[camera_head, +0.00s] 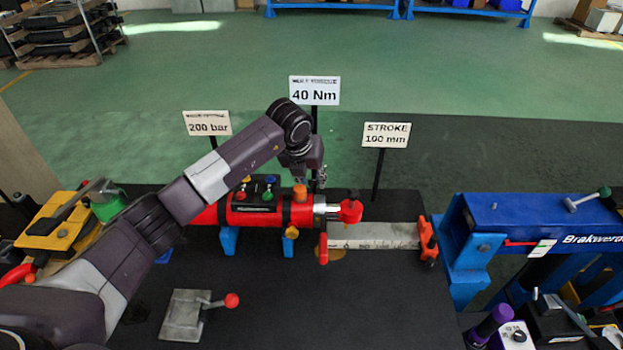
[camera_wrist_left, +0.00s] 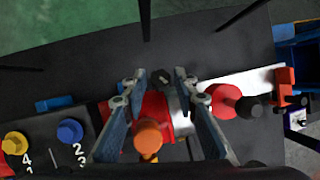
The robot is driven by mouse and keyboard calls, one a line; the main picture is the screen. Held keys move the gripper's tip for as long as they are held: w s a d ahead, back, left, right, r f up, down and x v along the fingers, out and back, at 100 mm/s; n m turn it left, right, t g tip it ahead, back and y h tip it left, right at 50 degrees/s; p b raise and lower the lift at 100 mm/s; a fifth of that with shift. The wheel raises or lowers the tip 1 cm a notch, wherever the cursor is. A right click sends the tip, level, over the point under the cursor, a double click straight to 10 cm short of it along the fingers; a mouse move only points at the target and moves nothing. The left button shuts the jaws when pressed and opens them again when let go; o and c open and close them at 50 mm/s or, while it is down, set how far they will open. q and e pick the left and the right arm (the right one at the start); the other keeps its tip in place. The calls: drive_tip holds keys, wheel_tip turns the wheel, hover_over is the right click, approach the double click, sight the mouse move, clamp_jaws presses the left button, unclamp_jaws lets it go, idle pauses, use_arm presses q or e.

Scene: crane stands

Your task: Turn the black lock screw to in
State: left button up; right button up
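My left gripper (camera_head: 318,180) hangs over the right end of a red cylinder (camera_head: 262,213). In the left wrist view its two fingers (camera_wrist_left: 160,76) stand apart. A small dark knob (camera_wrist_left: 163,79) shows between the fingertips, beside the red body and silver collar; I cannot tell whether the fingers touch it. Another black knob (camera_head: 353,194) sits on the red end piece (camera_head: 350,210) and also shows in the left wrist view (camera_wrist_left: 248,106). I cannot tell which is the lock screw. My right gripper is not in view.
An orange knob (camera_head: 299,193) rises close to the fingers. A red lever (camera_head: 323,248) hangs below the silver collar (camera_head: 320,207). Signs on thin posts (camera_head: 377,175) stand behind. A blue machine (camera_head: 530,225) is at the right.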

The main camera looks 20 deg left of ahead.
use_arm(q)
clamp_jaws()
drive_tip(key=m+h+b, duration=0.1)
drive_tip(key=b, duration=0.2)
drive_tip(key=m+h+b, duration=0.1)
drive_tip(key=b, duration=0.1)
drive_tip(key=shift+a+f+m+h, duration=0.3)
drive_tip(key=shift+f, duration=0.05)
drive_tip(key=shift+r+m+h+b, duration=0.25)
drive_tip(key=shift+m+h+b, duration=0.25)
drive_tip(key=shift+h, duration=0.1)
drive_tip(key=shift+r, duration=0.1)
drive_tip(key=shift+o, duration=2)
unclamp_jaws()
drive_tip(key=v, duration=1.2)
drive_tip(key=shift+w, duration=0.1)
